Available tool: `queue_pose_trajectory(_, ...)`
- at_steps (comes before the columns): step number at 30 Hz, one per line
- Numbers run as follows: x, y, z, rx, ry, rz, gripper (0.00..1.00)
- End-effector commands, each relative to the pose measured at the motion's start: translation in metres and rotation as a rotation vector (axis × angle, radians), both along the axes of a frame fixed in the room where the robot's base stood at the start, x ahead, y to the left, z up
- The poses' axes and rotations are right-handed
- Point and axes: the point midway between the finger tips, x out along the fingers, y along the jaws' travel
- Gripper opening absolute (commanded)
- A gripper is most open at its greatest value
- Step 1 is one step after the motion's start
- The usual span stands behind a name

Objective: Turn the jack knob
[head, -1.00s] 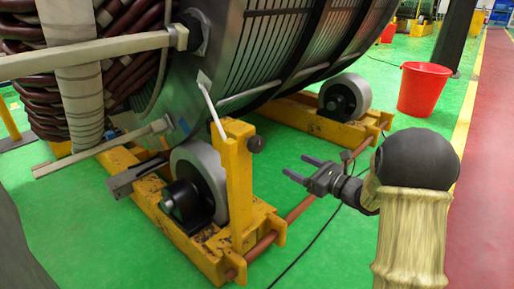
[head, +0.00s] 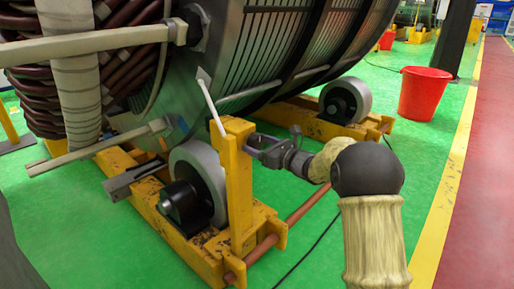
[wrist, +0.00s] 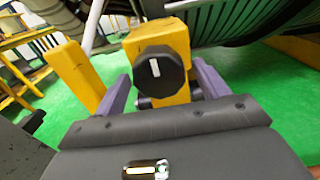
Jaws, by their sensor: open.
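The jack knob (wrist: 160,74) is a black faceted knob with a white mark near vertical, on the face of a yellow post (head: 238,185). In the wrist view my gripper (wrist: 160,80) is open, with one purple-grey finger left of the knob and one right of it. Gaps show between the fingers and the knob, so it is not gripped. In the head view my gripper (head: 256,146) is at the upper right side of the post, and its fingers largely hide the knob.
The large stator (head: 260,50) rests above grey rollers (head: 203,178) on yellow stands. A white rod (head: 211,108) leans by the post top. A copper-coloured bar (head: 305,205) runs along the floor. A red bucket (head: 424,93) stands at right on open green floor.

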Motion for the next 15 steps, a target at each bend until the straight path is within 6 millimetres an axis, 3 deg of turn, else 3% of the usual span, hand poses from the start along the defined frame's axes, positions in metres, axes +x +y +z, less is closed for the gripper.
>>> queue_pose_trajectory(12,0.0068,0.0092,0.0007,0.001,0.000,0.000,0.73)
queue_pose_trajectory(15,0.0068,0.0092,0.0007,0.001,0.000,0.000,0.54)
